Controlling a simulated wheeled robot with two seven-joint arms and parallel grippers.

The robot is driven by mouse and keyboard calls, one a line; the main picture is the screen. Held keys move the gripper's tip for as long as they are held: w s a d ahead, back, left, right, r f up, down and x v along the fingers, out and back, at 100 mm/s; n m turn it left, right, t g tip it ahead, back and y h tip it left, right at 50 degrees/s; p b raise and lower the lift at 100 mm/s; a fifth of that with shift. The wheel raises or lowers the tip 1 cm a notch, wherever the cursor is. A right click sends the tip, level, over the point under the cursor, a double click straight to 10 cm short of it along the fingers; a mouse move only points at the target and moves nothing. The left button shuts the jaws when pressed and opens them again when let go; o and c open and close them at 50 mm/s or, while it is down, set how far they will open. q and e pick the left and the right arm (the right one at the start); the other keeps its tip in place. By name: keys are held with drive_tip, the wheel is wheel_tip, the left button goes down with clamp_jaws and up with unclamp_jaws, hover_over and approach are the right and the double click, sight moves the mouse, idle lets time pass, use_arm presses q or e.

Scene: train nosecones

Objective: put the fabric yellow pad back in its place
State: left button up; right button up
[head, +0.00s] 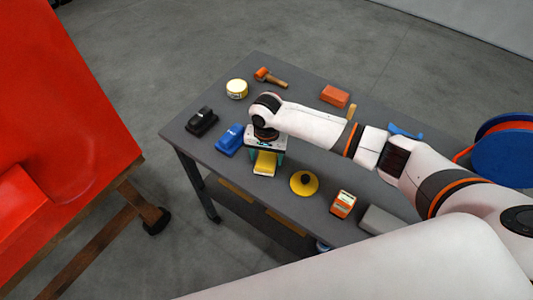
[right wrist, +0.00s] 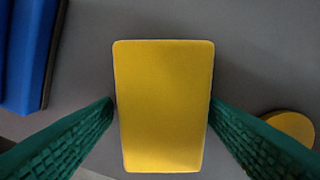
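The yellow pad (right wrist: 164,105) is a flat rectangle with rounded corners, lying lengthwise up the right wrist view. The green fingers of my right gripper (right wrist: 162,102) meet its two long sides, with no clear gap, so the gripper looks shut on it. In the head view the pad (head: 265,163) shows just below my right gripper (head: 265,155), over the table's front left part. It looks larger than things lying on the table, so it seems raised; the exact height is unclear. My left gripper is out of view.
A red panel (head: 70,110) stands left.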

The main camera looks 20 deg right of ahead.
sight(267, 156)
drive_tip(key=shift+o, duration=0.4)
drive_tip(key=shift+r, duration=0.1)
drive_tip(key=shift+r, duration=0.25)
wheel_tip(267, 156, up, 12)
drive_tip(key=b, duration=0.1)
drive_tip(key=shift+f, duration=0.15)
